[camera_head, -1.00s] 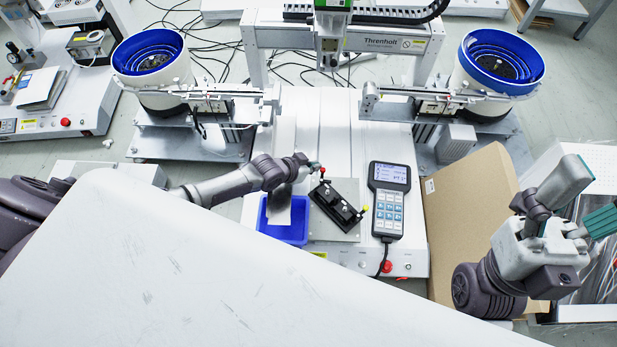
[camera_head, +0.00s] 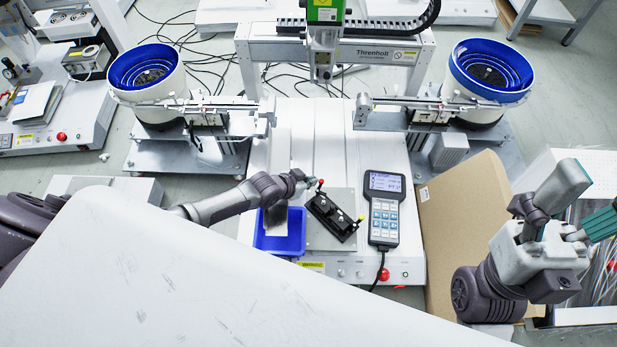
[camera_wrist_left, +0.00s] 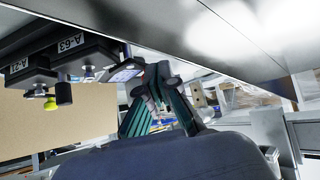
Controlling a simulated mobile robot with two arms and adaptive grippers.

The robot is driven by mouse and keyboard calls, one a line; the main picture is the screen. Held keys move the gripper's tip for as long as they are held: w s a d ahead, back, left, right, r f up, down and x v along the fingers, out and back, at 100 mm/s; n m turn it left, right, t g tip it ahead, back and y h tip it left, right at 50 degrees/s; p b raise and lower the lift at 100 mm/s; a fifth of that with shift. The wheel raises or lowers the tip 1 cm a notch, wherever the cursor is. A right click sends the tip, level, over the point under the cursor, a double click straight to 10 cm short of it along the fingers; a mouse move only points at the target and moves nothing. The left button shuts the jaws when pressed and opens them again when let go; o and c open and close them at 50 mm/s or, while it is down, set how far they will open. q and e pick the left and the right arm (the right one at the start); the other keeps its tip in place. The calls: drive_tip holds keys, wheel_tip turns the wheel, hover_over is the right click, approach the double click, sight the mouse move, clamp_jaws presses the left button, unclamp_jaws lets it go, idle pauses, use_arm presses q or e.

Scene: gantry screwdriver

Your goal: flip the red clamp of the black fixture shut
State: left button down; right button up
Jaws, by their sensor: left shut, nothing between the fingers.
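The black fixture (camera_head: 332,218) lies tilted on a grey plate on the white machine bed. Its red clamp tip (camera_head: 320,182) sticks up at the fixture's far left end. A yellow tip (camera_head: 361,219) shows at the near right end. My left gripper (camera_head: 309,182) is shut and empty, just left of the red tip; I cannot tell whether they touch. In the left wrist view the shut fingers (camera_wrist_left: 160,95) are beside the black fixture (camera_wrist_left: 75,62), with labels A-63 and A-21. A little red shows by the fingers. My right gripper (camera_head: 592,203) is open, far right, away from the fixture.
A blue bin (camera_head: 281,240) stands left of the fixture, under my left wrist. A handheld pendant (camera_head: 384,210) lies to its right. The gantry (camera_head: 385,52) with its screwdriver head stands behind. A cardboard box (camera_head: 462,220) is at right. A white panel (camera_head: 200,270) covers the foreground.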

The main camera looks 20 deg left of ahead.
use_arm(q)
drive_tip(key=shift+s, duration=0.1)
idle(0.3)
drive_tip(key=shift+s+a+r, duration=0.1)
drive_tip(key=shift+s+r, duration=0.1)
drive_tip(key=shift+s, duration=0.1)
drive_tip(key=v, duration=1.1)
drive_tip(key=shift+r, duration=0.15)
